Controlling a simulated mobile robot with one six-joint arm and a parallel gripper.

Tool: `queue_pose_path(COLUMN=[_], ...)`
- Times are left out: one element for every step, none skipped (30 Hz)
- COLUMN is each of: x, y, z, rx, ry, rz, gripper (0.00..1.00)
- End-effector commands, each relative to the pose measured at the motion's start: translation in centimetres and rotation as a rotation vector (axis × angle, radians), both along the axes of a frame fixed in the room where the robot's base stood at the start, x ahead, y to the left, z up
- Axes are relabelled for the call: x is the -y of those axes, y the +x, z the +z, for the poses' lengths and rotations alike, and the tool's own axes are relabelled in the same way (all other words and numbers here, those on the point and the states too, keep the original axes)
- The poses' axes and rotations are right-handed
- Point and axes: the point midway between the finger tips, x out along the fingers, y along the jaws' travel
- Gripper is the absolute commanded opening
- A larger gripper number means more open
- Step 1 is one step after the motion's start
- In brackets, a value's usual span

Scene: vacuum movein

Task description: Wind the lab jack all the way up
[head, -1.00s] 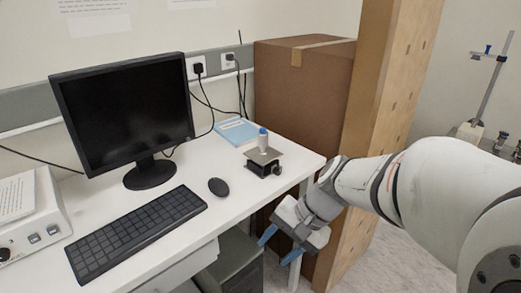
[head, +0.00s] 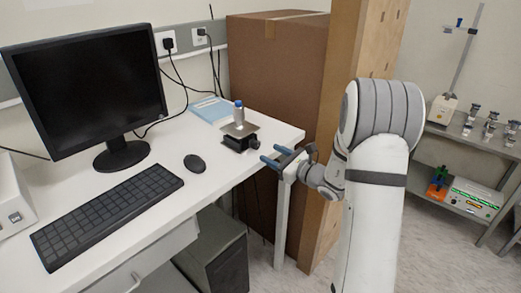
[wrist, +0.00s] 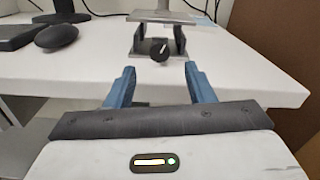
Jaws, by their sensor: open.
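The lab jack (head: 240,131) stands near the right end of the white desk, low, with a flat grey top plate. A small vial with a blue cap (head: 239,111) stands upright on the plate. In the wrist view the jack (wrist: 177,40) is straight ahead, and its round black knob (wrist: 160,49) with a white mark faces me. My gripper (head: 273,158) is just off the desk's right edge, apart from the jack. In the wrist view its two blue fingers (wrist: 159,80) are open and empty, with the knob beyond them and between them.
A monitor (head: 88,90), keyboard (head: 108,215) and mouse (head: 195,163) occupy the desk (head: 150,235). A blue booklet (head: 211,109) lies behind the jack. A tall cardboard box (head: 275,80) and wooden post stand close behind my gripper. The desk is clear before the knob.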

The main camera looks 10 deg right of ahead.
Motion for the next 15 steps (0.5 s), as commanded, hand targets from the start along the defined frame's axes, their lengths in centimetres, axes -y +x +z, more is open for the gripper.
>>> queue_pose_path(x=[-0.7,-1.0,-1.4,-1.7,-1.9,-2.2,-2.4,-2.6,-2.8,-2.9,-3.0,-3.1,-3.2,-3.2,-3.2], y=[0.8,1.2,1.7,2.1,2.4,2.9,3.1,3.4,3.7,3.9,4.0,4.2,4.2,4.3,4.3], z=[0.1,0.1,0.1,0.1,0.1,0.1,0.1,0.0,0.1,0.0,0.0,0.0,0.0,0.0,0.0], rx=[0.000,0.000,0.000,0.000,0.000,0.000,0.000,0.000,0.000,0.000,-0.001,-0.001,-0.001,-0.001,-0.001], ry=[0.000,0.000,0.000,0.000,0.000,0.000,0.000,0.000,0.000,0.000,-0.001,-0.001,-0.001,-0.001,-0.001], rz=[0.004,0.004,0.004,0.004,0.004,0.003,0.004,0.004,0.003,0.002,0.002,0.001,0.001,0.001,0.001], gripper=[0.49,0.49,0.49,0.49,0.49,0.49,0.49,0.49,0.49,0.49,0.49,0.49,0.49,0.49,0.49])
